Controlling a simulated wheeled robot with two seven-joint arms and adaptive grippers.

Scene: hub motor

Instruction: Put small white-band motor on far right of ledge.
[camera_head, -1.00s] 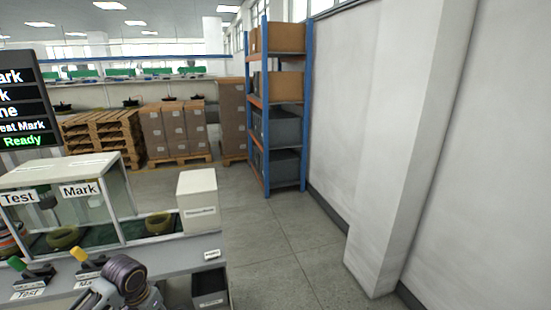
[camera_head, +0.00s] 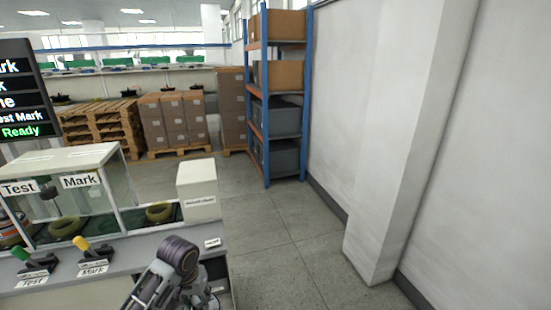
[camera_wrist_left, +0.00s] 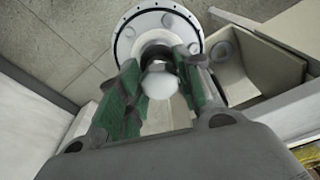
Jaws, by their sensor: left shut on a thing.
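In the left wrist view my left gripper (camera_wrist_left: 160,85) is shut on the stem of a motor (camera_wrist_left: 125,42). The motor shows a pale round flange with small holes around its rim; its band is hard to make out. Below it are floor tiles and a bin. In the head view my left arm reaches up at the bottom, in front of the bench's right end; its fingers and the motor are not clear there. The bench's grey front ledge (camera_head: 130,256) carries a small label card (camera_head: 212,242) at its right end. My right gripper is not in view.
A glass-sided Test/Mark cabinet (camera_head: 80,182) holds ring-shaped parts, one a yellowish ring (camera_head: 159,213). A green lever (camera_head: 22,256) and a yellow lever (camera_head: 82,244) stand on the ledge. A white box (camera_head: 197,190) stands at the right. The floor (camera_head: 275,245) beyond is clear.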

